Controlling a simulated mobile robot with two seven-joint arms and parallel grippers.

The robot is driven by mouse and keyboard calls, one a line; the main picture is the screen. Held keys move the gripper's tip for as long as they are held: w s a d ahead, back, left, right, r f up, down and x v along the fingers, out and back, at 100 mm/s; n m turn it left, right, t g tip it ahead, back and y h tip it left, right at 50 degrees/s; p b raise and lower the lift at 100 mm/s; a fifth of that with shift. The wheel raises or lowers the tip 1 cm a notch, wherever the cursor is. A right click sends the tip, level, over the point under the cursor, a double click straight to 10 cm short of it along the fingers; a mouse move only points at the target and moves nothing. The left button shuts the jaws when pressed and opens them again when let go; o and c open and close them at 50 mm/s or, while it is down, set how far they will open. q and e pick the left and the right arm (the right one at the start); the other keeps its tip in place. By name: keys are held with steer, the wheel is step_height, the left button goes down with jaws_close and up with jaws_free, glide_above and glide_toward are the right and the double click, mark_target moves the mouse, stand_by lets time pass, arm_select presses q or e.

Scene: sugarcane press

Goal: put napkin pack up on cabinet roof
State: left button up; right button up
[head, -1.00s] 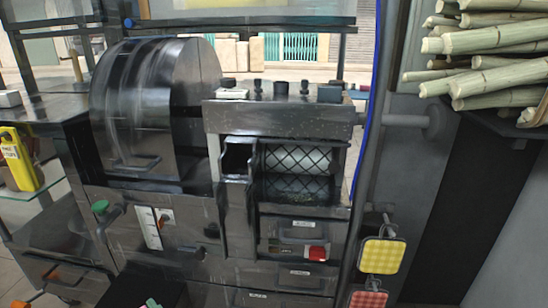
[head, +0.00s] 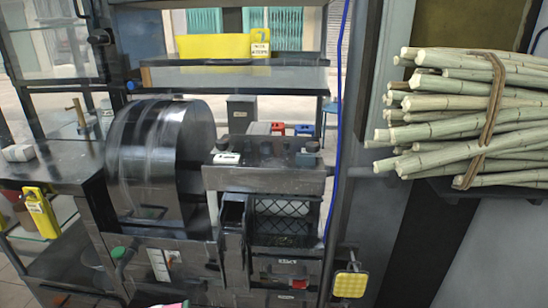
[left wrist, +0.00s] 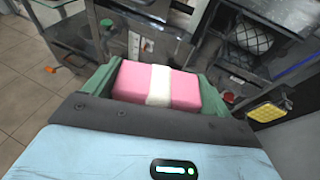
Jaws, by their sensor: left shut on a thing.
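The napkin pack (left wrist: 157,84) is pink with a white band around its middle. My left gripper (left wrist: 152,92) is shut on it, with one green finger at each side of the pack. In the head view only a sliver of pink and green shows at the bottom edge, in front of the metal cabinet. The dark metal cabinet (head: 180,258) carries a large round drum (head: 160,160) and a raised flat top (head: 262,178) with small things on it. Which surface counts as the cabinet roof, I cannot tell. My right gripper is not in view.
Bundled sugarcane (head: 470,115) lies on a shelf at the right. A yellow sponge (head: 350,284) hangs at the cabinet's right side. A yellow sign (head: 222,46) stands on a high ledge behind. A dark counter (head: 50,165) with a white block is at the left.

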arm_select(q)
step_height(320, 180, up, 14)
steer(key=a+m+h+p, duration=0.1)
steer(key=m+h+p, duration=0.1)
steer(key=p, duration=0.7)
steer(key=shift+f+m+h, duration=0.15)
steer(key=shift+m+h, duration=0.25)
steer(key=shift+h, duration=0.4)
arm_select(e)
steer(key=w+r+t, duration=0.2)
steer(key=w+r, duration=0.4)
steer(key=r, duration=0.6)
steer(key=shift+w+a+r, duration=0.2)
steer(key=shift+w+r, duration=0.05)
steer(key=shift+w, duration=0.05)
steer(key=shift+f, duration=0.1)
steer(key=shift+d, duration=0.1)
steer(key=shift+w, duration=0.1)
